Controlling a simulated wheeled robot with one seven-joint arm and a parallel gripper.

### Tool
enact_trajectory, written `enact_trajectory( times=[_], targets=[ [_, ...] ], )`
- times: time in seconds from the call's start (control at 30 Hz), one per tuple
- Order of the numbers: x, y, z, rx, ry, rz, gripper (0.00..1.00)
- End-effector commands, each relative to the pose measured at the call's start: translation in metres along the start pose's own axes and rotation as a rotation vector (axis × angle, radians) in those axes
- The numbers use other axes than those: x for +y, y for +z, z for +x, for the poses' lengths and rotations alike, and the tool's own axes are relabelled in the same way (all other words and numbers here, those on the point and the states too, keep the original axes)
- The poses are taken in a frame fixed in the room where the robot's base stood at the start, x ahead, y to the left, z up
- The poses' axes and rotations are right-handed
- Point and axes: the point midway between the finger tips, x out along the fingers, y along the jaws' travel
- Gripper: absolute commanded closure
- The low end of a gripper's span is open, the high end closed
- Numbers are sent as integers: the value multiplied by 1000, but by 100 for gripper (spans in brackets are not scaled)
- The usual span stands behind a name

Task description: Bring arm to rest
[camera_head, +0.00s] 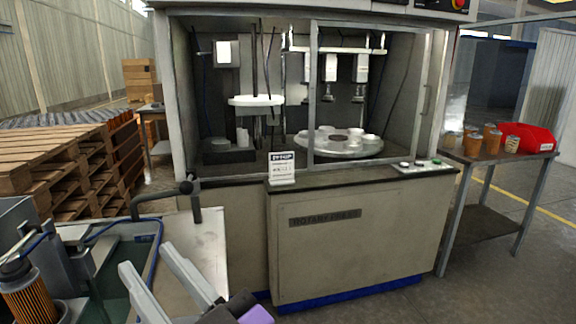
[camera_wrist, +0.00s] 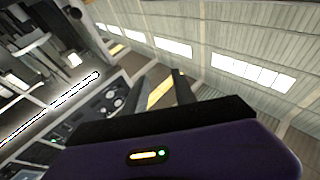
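My gripper (camera_head: 147,258) shows at the bottom of the head view, with two pale grey fingers spread apart and a dark and purple body behind them. Nothing is between the fingers. In the wrist view, the gripper (camera_wrist: 158,80) also shows its two fingers apart, with a clear gap. The wrist camera looks up at the ceiling and the upper part of a machine. An orange pleated filter cartridge (camera_head: 28,299) stands in a grey fixture at the lower left of the head view, apart from the gripper.
A rotary press cabinet (camera_head: 360,240) with a round table (camera_head: 345,153) stands ahead. A side table (camera_head: 500,160) on the right holds several orange and tan cartridges and a red bin (camera_head: 527,138). Wooden pallets (camera_head: 60,165) are stacked at left. Floor at lower right is clear.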

Motion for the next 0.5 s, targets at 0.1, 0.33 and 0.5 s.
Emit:
enact_trajectory(
  times=[0.1, 0.33, 0.5],
  targets=[
    [20, 10, -21, 13, 81, 17, 67],
    [64, 38, -88, 25, 280, 32, 67],
    [90, 62, -161, 9, 443, 17, 67]
  ],
)
